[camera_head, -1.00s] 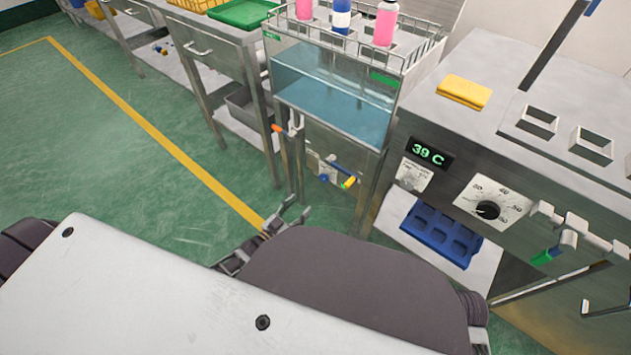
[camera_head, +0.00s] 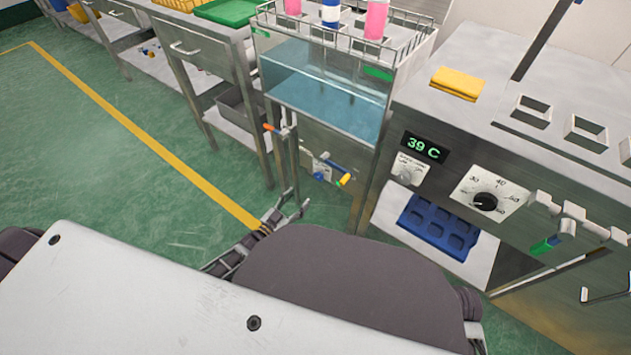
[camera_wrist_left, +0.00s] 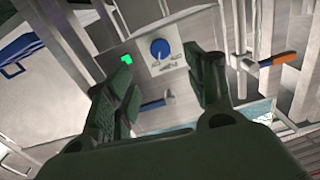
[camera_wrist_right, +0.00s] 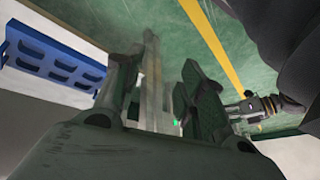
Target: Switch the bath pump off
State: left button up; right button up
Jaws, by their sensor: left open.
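A round blue knob (camera_head: 319,176) sits on a small plate on the panel under the water bath (camera_head: 325,95). In the left wrist view the blue knob (camera_wrist_left: 160,49) shows beyond and between the fingertips, with a lit green square (camera_wrist_left: 126,59) beside it. My left gripper (camera_head: 292,207) is open and empty, low in front of the bath and apart from the knob. It also shows in the left wrist view (camera_wrist_left: 165,70). My right gripper (camera_wrist_right: 160,80) is open in the right wrist view; a metal post shows between its fingers. I cannot make it out in the head view.
An orange-handled lever (camera_head: 270,127) and a blue lever with a yellow tip (camera_head: 336,174) flank the knob. A machine with a dial (camera_head: 486,200) and a 39 C display (camera_head: 424,147) stands at right. A blue tray (camera_head: 437,228) lies below it. Green floor is open at left.

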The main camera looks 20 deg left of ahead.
aim_at(317, 178)
pick_arm(q)
jog(key=b+x, duration=0.2)
jog(key=x, duration=0.6)
jog(key=shift+w+d+b, duration=0.1)
jog(key=shift+w+b, duration=0.1)
jog(key=shift+b, duration=0.2)
jog(key=shift+b+x, duration=0.5)
jog(key=shift+x, duration=1)
pick_arm(e)
notch_tip(317, 178, down, 8)
jog(key=a+t+y, duration=0.1)
jog(key=shift+w+a+m+t, duration=0.25)
jog(key=shift+a+m+t, duration=0.05)
jog(key=shift+a+m, duration=0.1)
pick_arm(q)
jog(key=c, duration=1)
pick_arm(e)
jog(key=shift+d, duration=0.1)
